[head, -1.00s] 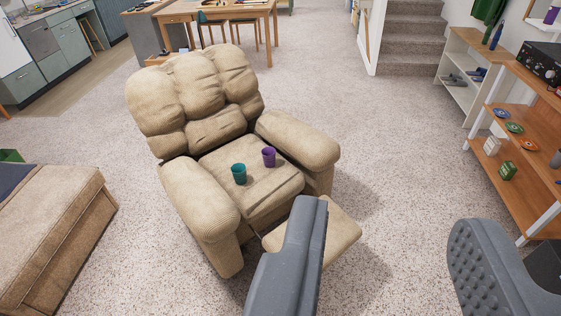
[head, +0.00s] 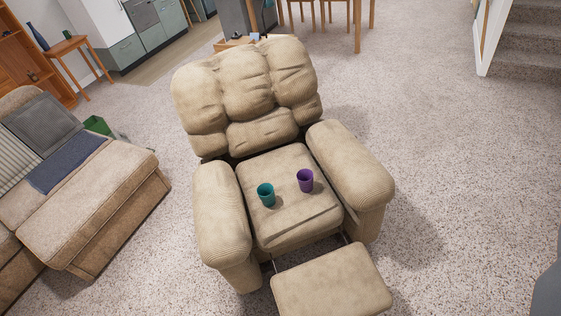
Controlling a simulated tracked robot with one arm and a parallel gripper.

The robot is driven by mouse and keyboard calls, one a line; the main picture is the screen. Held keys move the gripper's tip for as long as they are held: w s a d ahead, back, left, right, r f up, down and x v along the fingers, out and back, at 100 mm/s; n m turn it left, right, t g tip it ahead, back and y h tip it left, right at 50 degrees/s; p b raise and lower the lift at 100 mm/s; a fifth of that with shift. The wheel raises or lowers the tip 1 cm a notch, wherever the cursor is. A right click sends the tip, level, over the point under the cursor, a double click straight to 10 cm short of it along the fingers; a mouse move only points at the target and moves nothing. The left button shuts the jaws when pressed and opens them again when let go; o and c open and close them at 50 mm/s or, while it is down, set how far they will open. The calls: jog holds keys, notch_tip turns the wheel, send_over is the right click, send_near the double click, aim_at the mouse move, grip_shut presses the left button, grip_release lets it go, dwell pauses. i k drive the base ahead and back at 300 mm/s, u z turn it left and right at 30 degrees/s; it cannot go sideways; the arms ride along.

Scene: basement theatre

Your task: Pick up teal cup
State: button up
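The teal cup (head: 266,194) stands upright on the seat of the beige recliner (head: 282,161), left of the seat's middle and towards its front. A purple cup (head: 305,180) stands upright just to its right and slightly farther back, with a small gap between them. The recliner faces me, with its footrest (head: 332,281) extended towards me. My gripper is not in view.
The recliner's padded armrests (head: 223,215) flank the seat. A beige sofa (head: 108,195) stands to the left. Part of a dark grey object (head: 548,294) shows at the lower right edge. Carpet right of the recliner is clear.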

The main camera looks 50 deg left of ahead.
aim_at(265, 191)
jog(key=u, duration=0.45)
jog(key=i, duration=1.2)
jog(key=u, duration=0.65)
jog(key=k, duration=0.65)
jog(key=u, duration=0.25)
jog(key=i, duration=0.7)
jog(key=z, duration=0.1)
